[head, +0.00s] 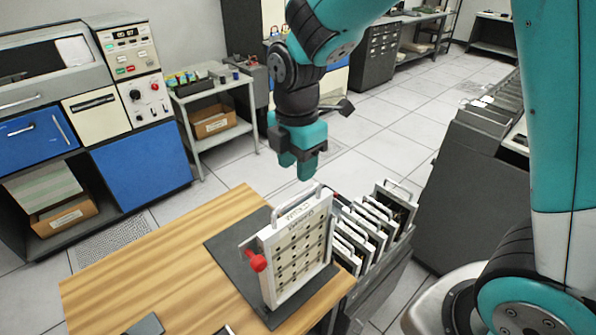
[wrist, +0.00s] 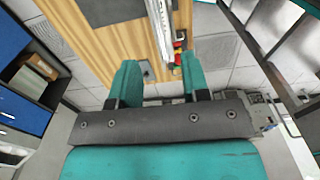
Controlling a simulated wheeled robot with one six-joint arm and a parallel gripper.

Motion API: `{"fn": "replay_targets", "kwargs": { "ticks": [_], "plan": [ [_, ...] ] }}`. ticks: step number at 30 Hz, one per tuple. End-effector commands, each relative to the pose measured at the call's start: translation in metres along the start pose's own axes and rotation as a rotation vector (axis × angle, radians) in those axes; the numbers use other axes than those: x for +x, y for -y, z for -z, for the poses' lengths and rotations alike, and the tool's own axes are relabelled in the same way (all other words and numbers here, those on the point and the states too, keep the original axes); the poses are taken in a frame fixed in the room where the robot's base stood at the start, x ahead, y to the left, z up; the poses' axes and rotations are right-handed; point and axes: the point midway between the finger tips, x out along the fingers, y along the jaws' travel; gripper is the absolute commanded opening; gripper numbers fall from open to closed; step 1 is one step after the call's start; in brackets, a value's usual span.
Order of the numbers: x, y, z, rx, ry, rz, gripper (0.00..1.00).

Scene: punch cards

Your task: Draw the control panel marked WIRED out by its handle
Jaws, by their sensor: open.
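A white-framed panel (head: 297,250) stands upright on a dark mat at the table's right end. It has a handle on its top edge, rows of cream strips, and dark lettering I cannot read reliably. Several similar white-framed panels (head: 372,232) with top handles stand in a rack beside the table, to the right. I cannot tell which is marked WIRED. My gripper (head: 298,168) is open and empty, above and behind the standing panel, touching nothing. In the wrist view, the open fingers (wrist: 162,66) show with the panel's narrow edge (wrist: 160,28) beyond them.
A red knob (head: 258,262) on a lever sticks out at the panel's left. The wooden table (head: 150,270) is mostly bare to the left. A dark machine (head: 465,185) stands right of the rack. A small cart (head: 247,112) and blue cabinet (head: 143,165) are behind.

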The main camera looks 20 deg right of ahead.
Motion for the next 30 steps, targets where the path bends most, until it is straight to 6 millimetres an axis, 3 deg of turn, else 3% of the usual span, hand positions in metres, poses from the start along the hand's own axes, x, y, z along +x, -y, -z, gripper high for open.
{"fn": "replay_targets", "kwargs": {
  "ticks": [8,21,30],
  "plan": [
    [0.015,-0.001,-0.003,-0.016,0.004,0.003,0.43],
    [0.068,-0.001,-0.003,-0.014,0.003,0.002,0.43],
    [0.090,-0.001,-0.002,-0.014,0.003,0.002,0.43]
  ]
}}
